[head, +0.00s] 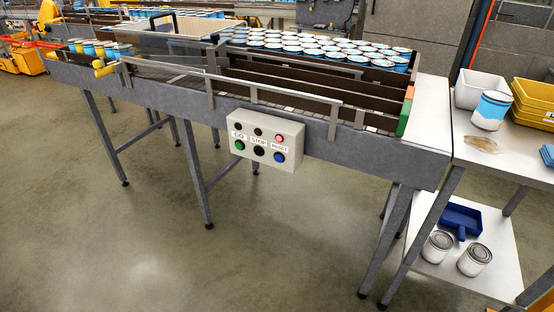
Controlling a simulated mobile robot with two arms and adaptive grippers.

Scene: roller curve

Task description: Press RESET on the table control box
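The control box (245,155) is a pale grey box on the near side of the roller conveyor table. It has three labels: GO on the left, STOP in the middle and RESET (279,147) on the right. Below RESET is a blue button (279,157). A green button (239,145) is under GO and a black button (258,151) is under STOP. Above the labels are three lamps; the right one (278,138) looks bright pinkish red, the other two look dark. Neither of my grippers shows in the head view.
The conveyor (330,143) carries many blue-and-white cans. On the right, a side table (435,100) holds a spilled patch, a can (491,110), a white bin and yellow trays. Its lower shelf holds two cans and a blue dustpan. The floor (110,230) in front is clear.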

